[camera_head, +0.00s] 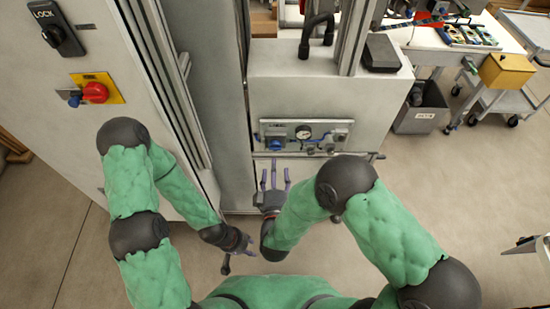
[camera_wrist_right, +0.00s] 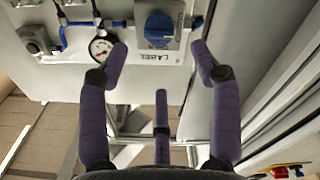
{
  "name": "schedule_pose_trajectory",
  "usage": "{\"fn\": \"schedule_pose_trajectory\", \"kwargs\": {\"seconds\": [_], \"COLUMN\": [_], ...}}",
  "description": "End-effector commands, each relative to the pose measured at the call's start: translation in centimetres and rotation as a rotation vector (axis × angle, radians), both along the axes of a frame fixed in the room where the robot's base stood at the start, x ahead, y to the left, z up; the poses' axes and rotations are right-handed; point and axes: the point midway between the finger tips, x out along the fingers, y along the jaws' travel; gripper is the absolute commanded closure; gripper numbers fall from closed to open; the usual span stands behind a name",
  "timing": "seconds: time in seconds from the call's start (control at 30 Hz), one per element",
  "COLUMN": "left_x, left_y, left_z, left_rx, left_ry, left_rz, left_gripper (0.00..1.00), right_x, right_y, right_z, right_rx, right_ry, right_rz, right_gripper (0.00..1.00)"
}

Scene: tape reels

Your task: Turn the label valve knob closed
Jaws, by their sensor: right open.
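The label valve has a blue round knob (camera_head: 275,143) at the left end of the small panel on the grey cabinet. In the right wrist view the blue knob (camera_wrist_right: 158,30) sits on a grey plate marked LABEL, which appears upside down. My right gripper (camera_head: 275,177) is open and empty, just below the panel in the head view, with its fingers pointing at it. In the right wrist view its spread fingers (camera_wrist_right: 160,62) are apart from the knob. My left gripper (camera_head: 239,260) is lower, its fingers spread and empty, away from the panel.
A round gauge (camera_head: 303,132) and other fittings share the panel. A tall grey cabinet with a red switch (camera_head: 95,92) stands to the left. A rail (camera_head: 335,156) runs below the panel. A grey bin (camera_head: 421,108) stands to the right. Open floor lies at right.

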Motion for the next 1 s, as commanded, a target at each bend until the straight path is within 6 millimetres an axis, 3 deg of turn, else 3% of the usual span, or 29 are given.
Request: {"fn": "schedule_pose_trajectory", "kwargs": {"seconds": [0.1,0.3,1.0], "left_x": [0.0,0.0,0.0], "left_y": [0.0,0.0,0.0], "left_z": [0.0,0.0,0.0], "left_rx": [0.0,0.0,0.0], "left_ry": [0.0,0.0,0.0], "left_rz": [0.0,0.0,0.0], "left_gripper": [0.6,0.6,0.6], "right_x": [-2.0,-3.6,-3.6], "right_y": [0.1,0.0,-0.1], "right_z": [0.0,0.0,-0.3], "right_rx": [-0.001,-0.001,0.01], "right_ry": [-0.001,-0.001,0.016], "right_rz": [0.004,0.002,0.0], "right_gripper": [0.36,0.36,0.36]}}
